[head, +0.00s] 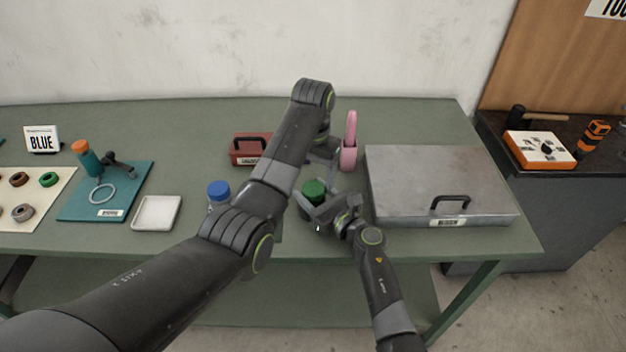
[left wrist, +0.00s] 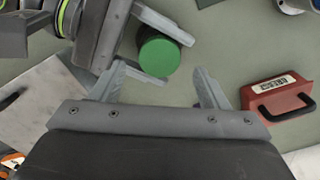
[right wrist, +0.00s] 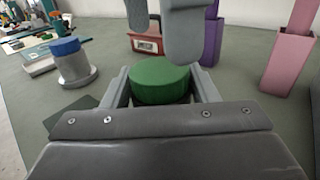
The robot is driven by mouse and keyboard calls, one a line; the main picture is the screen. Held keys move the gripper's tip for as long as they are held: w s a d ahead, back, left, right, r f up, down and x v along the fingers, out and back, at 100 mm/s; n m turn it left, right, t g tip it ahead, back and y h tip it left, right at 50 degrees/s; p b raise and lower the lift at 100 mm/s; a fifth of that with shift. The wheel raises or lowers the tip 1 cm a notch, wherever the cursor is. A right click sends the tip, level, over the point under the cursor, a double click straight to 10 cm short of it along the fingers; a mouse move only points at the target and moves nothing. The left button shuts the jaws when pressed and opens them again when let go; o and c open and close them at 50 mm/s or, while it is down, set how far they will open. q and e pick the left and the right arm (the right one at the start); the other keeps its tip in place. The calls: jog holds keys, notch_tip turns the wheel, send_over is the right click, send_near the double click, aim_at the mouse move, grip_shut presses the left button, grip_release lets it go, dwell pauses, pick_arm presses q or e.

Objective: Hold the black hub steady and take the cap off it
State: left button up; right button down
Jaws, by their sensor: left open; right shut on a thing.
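The black hub (left wrist: 146,33) stands on the green table with a green cap (head: 314,187) on top. The green cap also shows in the left wrist view (left wrist: 160,56) and in the right wrist view (right wrist: 161,80). My right gripper (head: 322,212) is shut around the hub's body below the cap; its fingers hide most of the hub. My left gripper (left wrist: 165,76) is open and empty above the cap, apart from it. Its fingers show at the top of the right wrist view, over and behind the cap.
A grey hub with a blue cap (head: 218,189) stands to the left. A red box (head: 246,150) and a pink holder (head: 349,152) are behind. A large grey metal case (head: 430,180) is on the right. A white tray (head: 157,213) and a teal mat (head: 130,178) lie farther left.

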aim_at(313, 188)
pick_arm(q)
jog(key=shift+r, duration=0.45)
jog(key=shift+c, duration=0.3)
notch_tip(313, 188, up, 3)
jog(key=m, duration=0.3)
jog(key=shift+f, duration=4.05)
jog(key=c, duration=1)
jog(key=shift+n, duration=1.5)
jog(key=o, duration=1.1)
jog(key=shift+c, duration=0.2)
